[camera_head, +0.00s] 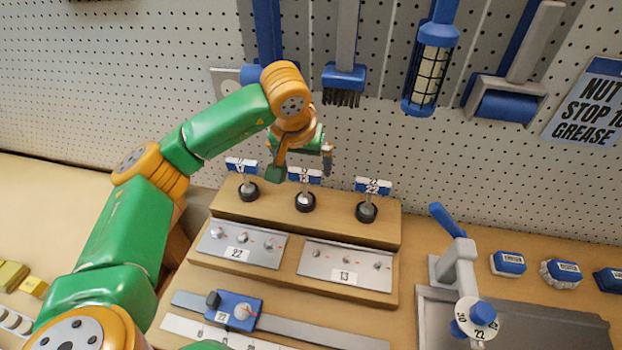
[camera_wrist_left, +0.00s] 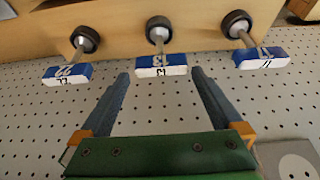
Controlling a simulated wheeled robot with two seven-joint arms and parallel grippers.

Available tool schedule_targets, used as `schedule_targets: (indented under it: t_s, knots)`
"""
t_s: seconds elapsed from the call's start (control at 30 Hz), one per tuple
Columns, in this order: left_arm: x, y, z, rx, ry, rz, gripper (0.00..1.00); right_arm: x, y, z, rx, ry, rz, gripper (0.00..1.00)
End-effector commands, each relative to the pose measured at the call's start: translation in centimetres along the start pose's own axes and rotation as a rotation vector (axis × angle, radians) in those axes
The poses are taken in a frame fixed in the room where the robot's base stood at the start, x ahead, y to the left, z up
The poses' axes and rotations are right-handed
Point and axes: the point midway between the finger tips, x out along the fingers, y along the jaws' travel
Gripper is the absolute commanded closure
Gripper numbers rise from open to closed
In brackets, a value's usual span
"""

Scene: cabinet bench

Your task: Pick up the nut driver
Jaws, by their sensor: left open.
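Three T-shaped tools with blue-and-white handles, which look like nut drivers, stand upright in black collars on a wooden rack. In the head view the left one (camera_head: 242,166) seems to read 17, the middle one (camera_head: 305,176) 13 and the right one (camera_head: 372,187) 22. My left gripper (camera_head: 302,168) is open, just above and behind the middle tool. In the left wrist view its empty fingers (camera_wrist_left: 160,74) point toward the middle handle (camera_wrist_left: 162,66), which lies between the line of the tips and slightly beyond them. My right gripper is not in view.
The wooden rack (camera_head: 228,206) has metal plates marked 22 and 13 on its front. A perforated wall (camera_head: 150,90) stands close behind it, with hanging tools such as a brush (camera_head: 344,80). A clamp-like fixture (camera_head: 458,265) stands at right, and a blue slider (camera_head: 235,310) sits in front.

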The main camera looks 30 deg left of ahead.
Motion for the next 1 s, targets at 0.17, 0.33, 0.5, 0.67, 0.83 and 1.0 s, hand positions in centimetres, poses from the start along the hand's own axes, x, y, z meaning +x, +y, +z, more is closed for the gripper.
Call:
schedule_targets:
  t_s: [0.17,0.33,0.5,0.67,0.83,1.0]
  knots:
    - [3.1,-0.1,0.3,0.000,-0.006,-0.001,0.00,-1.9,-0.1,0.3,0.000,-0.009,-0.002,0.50]
    - [4.5,-0.1,0.3,0.000,0.000,0.000,0.00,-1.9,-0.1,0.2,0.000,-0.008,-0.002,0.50]
    - [4.5,-0.1,0.3,0.000,0.000,0.001,0.11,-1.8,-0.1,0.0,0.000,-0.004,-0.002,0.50]
    - [4.5,-0.1,0.3,0.001,0.000,0.001,0.54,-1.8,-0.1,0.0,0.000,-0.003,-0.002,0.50]
    - [4.4,-0.1,0.2,0.000,0.001,0.001,0.77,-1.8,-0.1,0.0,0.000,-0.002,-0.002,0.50]
    - [4.3,-0.1,0.2,0.000,0.002,0.002,0.77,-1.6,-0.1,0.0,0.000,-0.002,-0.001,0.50]
